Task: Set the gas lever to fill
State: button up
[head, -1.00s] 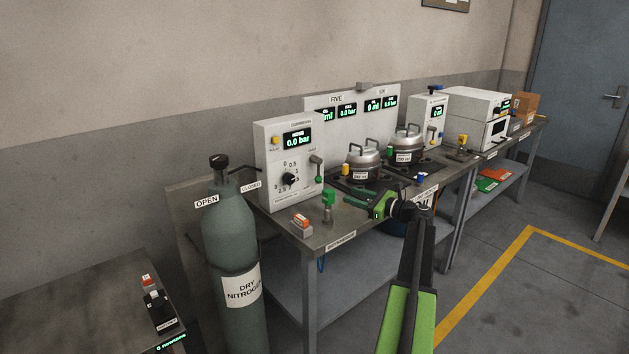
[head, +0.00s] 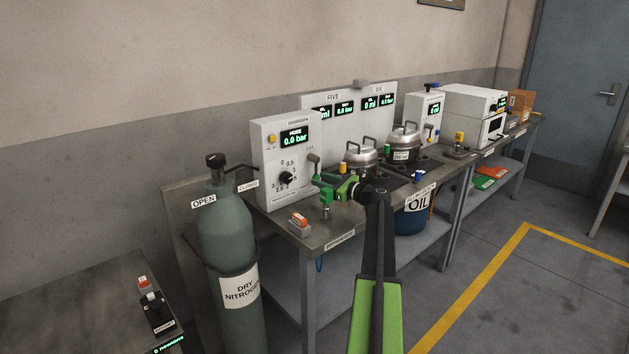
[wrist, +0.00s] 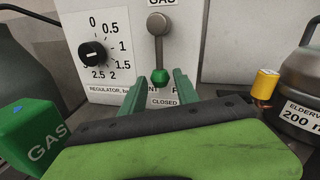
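A partly hidden label ending in NT is at lower left, and one starting with F is at lower right. My gripper (wrist: 157,85) is open, with one green finger on each side of the knob. Contact cannot be told. In the head view the lever's top (head: 314,159) shows, and my gripper (head: 318,181) covers its lower end.
The regulator dial (wrist: 93,53) is left of the lever. A green GAS block (wrist: 30,132) stands at lower left in the wrist view. A yellow-topped fitting (wrist: 265,84) and a metal pot (wrist: 304,85) stand to the right. A nitrogen cylinder (head: 228,235) stands left of the bench.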

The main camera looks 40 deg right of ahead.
jog(key=shift+w+a, duration=0.2)
jog(key=shift+w, duration=1.25)
grip_shut()
